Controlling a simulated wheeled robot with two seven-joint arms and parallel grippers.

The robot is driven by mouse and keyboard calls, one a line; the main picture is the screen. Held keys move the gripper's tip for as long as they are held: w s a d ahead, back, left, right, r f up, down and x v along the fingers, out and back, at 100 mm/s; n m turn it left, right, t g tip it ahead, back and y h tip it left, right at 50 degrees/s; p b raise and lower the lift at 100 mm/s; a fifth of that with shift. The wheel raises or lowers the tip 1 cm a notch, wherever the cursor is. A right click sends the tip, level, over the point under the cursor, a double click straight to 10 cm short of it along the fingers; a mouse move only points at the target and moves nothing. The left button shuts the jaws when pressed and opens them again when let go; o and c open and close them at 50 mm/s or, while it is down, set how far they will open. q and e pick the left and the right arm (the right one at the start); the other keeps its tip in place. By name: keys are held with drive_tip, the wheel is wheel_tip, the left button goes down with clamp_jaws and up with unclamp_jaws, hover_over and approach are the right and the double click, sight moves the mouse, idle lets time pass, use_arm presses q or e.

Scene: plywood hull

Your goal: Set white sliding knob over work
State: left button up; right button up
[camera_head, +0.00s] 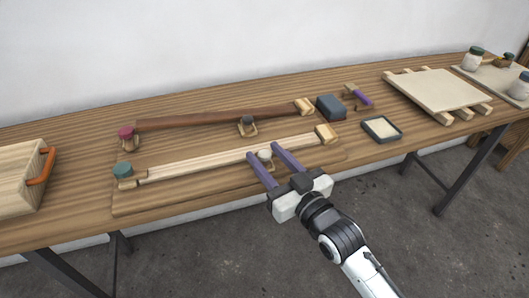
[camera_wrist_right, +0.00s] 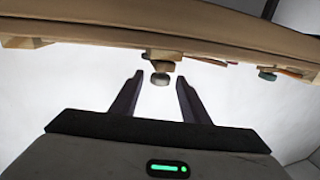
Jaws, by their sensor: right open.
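The white sliding knob (camera_head: 265,155) sits on a small wooden slider at the front edge of a long pale wooden strip (camera_head: 215,156). It also shows in the right wrist view (camera_wrist_right: 160,80), greyish, under a small bracket. My right gripper (camera_head: 264,151) is open, with its two purple fingers on either side of the knob. In the right wrist view the knob appears between the fingertips, with gaps on both sides. I cannot tell exactly how deep it sits between them. The strip has a green knob (camera_head: 122,171) at its left end and a wooden block (camera_head: 326,134) at its right end. My left gripper is not in view.
Behind runs a dark brown strip (camera_head: 215,118) with a dark grey knob (camera_head: 247,121) and a crimson knob (camera_head: 126,134). A blue-grey block (camera_head: 331,107) and a shallow tray (camera_head: 368,124) lie to the right. A crate with an orange handle (camera_head: 41,166) stands left.

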drive_tip(key=shift+x, duration=0.75)
